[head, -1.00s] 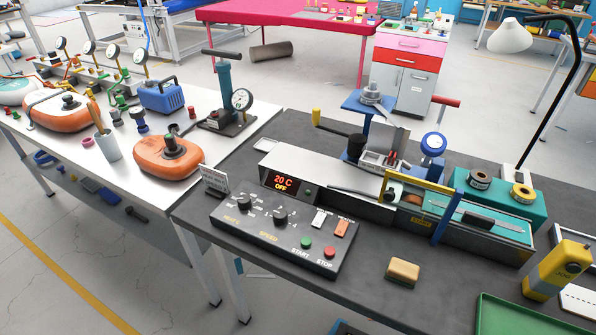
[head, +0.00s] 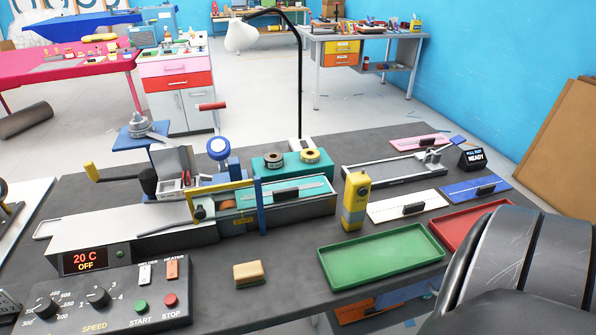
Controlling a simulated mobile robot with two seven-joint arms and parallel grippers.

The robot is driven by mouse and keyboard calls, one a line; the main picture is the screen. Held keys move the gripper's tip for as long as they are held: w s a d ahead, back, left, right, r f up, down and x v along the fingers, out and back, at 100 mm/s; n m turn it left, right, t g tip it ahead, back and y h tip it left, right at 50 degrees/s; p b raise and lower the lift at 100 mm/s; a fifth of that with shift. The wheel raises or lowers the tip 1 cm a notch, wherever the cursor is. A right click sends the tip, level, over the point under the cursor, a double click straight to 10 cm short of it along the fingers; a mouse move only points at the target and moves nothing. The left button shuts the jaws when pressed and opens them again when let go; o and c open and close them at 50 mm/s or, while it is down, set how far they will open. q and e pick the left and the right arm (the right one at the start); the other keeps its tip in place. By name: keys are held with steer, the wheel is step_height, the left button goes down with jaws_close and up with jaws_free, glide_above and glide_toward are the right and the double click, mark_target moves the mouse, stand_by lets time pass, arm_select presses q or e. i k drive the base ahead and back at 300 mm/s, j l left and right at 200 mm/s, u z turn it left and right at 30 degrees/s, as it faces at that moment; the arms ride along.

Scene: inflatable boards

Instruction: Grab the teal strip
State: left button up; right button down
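The teal strip (head: 322,182) lies flat along the right part of the long grey machine. A black grip block (head: 286,195) sits on it. Its left end runs toward the yellow frame and blue post of the machine and is partly hidden there. Neither gripper is in view. A dark grey rounded part, which looks like one of my arm links, fills the lower right corner.
A yellow device (head: 355,202) stands close to the machine's right end. Green (head: 380,255) and red trays, white, blue and pink strips lie to the right. A tan block (head: 249,273) lies in front.

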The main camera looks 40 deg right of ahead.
mark_target(298, 189)
steer(key=z, duration=1.35)
steer(key=l, duration=0.15)
